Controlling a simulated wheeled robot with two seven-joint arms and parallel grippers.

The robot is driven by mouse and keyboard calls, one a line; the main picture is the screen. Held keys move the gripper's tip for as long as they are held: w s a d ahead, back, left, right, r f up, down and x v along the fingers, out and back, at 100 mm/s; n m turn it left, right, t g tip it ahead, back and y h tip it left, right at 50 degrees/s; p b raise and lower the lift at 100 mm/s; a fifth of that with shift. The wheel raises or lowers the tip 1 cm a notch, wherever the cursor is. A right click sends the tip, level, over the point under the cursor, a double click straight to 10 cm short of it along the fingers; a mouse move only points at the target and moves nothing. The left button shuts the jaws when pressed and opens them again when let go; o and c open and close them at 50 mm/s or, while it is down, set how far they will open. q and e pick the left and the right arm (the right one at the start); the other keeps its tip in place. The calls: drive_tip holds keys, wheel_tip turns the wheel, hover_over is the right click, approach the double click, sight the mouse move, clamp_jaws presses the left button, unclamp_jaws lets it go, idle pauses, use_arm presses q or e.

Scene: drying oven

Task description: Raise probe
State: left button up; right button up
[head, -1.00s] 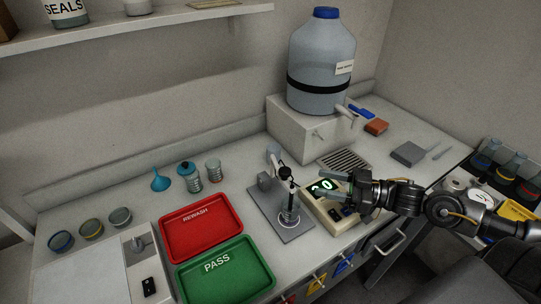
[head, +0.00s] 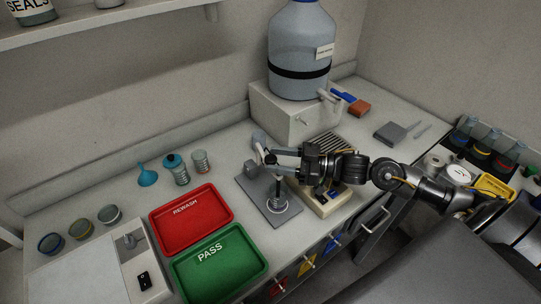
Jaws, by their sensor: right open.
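The probe (head: 277,190) hangs on the arm of a small stand on a grey base plate (head: 285,217), its lower end by a pale ring on the plate. My right gripper (head: 274,161) is open at the top of the stand, its two fingers pointing left on either side of the dark probe holder. I cannot tell whether the fingers touch it. The meter (head: 323,203) sits right of the plate, partly hidden under my right gripper. My left gripper is not in view.
A red REWASH tray (head: 190,219) and a green PASS tray (head: 221,262) lie left of the stand. A large blue water bottle (head: 299,45) stands on a white block behind. Small cups, a blue funnel (head: 147,175) and jars stand at the back left.

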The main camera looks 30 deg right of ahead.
drive_tip(key=shift+x, duration=1.2)
clamp_jaws()
